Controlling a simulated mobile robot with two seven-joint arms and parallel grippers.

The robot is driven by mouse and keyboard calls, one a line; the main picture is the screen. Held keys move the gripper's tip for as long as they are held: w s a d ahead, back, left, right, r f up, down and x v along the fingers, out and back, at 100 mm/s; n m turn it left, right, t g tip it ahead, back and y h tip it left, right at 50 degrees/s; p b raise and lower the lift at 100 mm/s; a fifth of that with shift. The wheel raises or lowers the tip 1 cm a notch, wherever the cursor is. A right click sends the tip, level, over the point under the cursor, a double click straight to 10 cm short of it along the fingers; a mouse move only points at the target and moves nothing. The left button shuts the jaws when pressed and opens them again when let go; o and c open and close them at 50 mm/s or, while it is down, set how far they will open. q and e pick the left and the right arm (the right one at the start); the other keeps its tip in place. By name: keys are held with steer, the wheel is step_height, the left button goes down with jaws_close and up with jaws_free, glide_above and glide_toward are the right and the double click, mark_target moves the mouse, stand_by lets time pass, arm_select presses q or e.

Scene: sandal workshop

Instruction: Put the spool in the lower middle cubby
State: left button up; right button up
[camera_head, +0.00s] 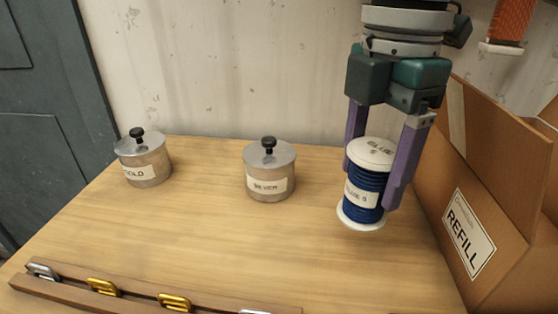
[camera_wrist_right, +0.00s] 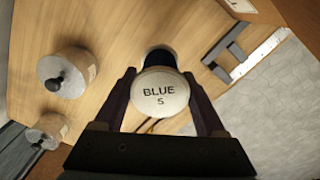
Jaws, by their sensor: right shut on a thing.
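The spool (camera_head: 365,190) has blue thread, white end discs and a label reading "BLUE 5". My right gripper (camera_head: 378,165) is shut on it from above, with a purple finger on each side. The spool is upright with a slight tilt, over the right part of the wooden table; I cannot tell for sure whether its lower disc touches the wood. In the right wrist view the spool's top disc (camera_wrist_right: 160,94) sits between the fingertips (camera_wrist_right: 160,100). My left gripper is not in view. No cubby can be made out.
Two lidded metal tins, gold (camera_head: 145,160) and silver (camera_head: 269,172), stand to the left. An open cardboard box marked REFILL (camera_head: 470,235) is close on the right. A wooden rail (camera_head: 130,297) with metal buckles lies along the front. An orange spool (camera_head: 510,22) shows top right.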

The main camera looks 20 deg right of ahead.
mark_target(376, 150)
step_height(376, 150, down, 7)
steer(key=shift+f+b, duration=0.2)
steer(key=shift+b, duration=0.2)
steer(key=shift+f, duration=0.15)
steer(key=o, duration=1.4)
step_height(376, 150, up, 11)
steer(key=shift+r+p, duration=0.2)
steer(key=shift+p, duration=0.45)
steer(key=shift+r, duration=0.5)
